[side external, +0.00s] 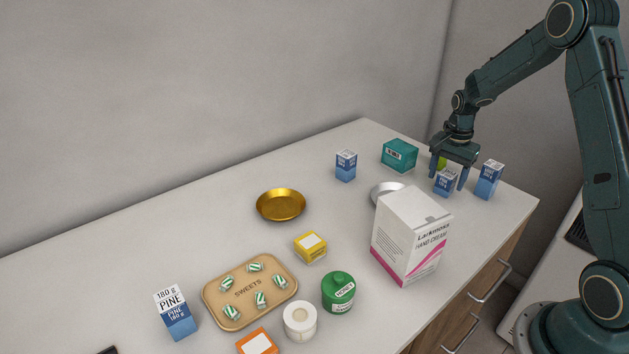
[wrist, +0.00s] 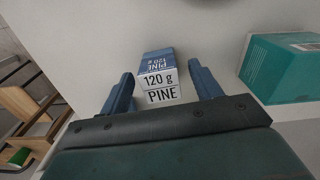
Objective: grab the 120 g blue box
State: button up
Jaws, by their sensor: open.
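The blue and white box marked "120 g PINE" (wrist: 158,78) stands upright in the wrist view between the two fingers of my gripper (wrist: 160,72), with a gap on each side. In the side external view this box (side external: 445,184) is at the far right end of the counter, under my gripper (side external: 449,179). The fingers point down around it, open, and hold nothing. The palm and one finger hide part of the box in the side view.
Similar blue boxes stand close by on the right (side external: 489,180) and further left (side external: 346,166). A teal box (side external: 400,155) is left of my gripper. A tall hand cream carton (side external: 411,237) and silver dish (side external: 384,190) stand in front. A "180 g" box (side external: 175,312) is front left.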

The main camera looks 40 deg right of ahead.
jog(key=shift+f, duration=1.15)
jog(key=c, duration=1.1)
